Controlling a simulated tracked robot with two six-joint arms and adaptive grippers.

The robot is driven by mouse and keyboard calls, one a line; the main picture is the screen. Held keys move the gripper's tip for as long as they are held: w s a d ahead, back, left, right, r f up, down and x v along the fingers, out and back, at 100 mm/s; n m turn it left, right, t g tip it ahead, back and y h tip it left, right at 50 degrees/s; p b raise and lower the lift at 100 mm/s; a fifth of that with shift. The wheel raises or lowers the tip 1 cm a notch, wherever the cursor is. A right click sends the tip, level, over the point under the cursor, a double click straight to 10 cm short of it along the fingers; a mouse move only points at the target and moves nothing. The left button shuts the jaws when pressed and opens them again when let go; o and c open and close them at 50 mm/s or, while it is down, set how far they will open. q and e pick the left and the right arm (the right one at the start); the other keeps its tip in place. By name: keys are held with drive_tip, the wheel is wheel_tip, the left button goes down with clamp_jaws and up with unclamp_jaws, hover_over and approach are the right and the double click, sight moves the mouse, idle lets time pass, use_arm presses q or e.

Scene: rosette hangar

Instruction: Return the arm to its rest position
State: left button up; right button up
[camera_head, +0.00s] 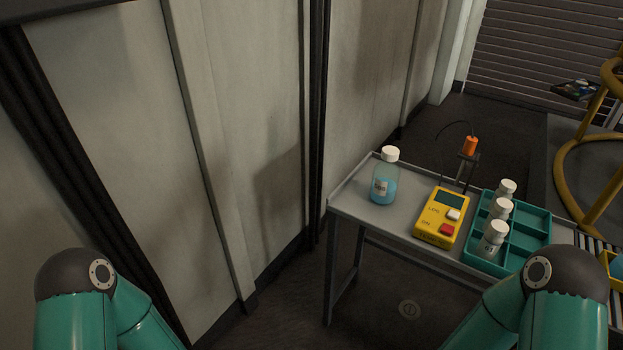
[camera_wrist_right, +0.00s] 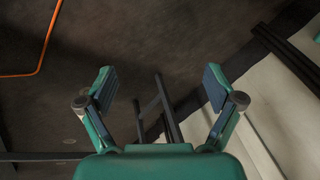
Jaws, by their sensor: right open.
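My right gripper (camera_wrist_right: 158,88) is open and empty in the right wrist view, its two fingers spread apart. Dark floor, a dark frame and a pale wall panel show beyond it. In the head view my two teal arms show at the bottom left and bottom right, with dark round joints. Neither gripper is in the head view. The right arm's joint is in front of the near side of the table and close below the teal tray in the picture.
An orange-topped probe (camera_head: 469,146) stands behind. Pale wall panels (camera_head: 230,130) fill the left.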

drive_tip(key=s+a+f+m+g+y, duration=0.1)
drive_tip(key=s+a+m, duration=0.1)
drive_tip(key=s+a, duration=0.1)
wheel_tip(320, 180, up, 28)
drive_tip(key=p, duration=2.8)
drive_tip(key=shift+m, duration=0.3)
drive_tip(key=shift+w+d, duration=0.1)
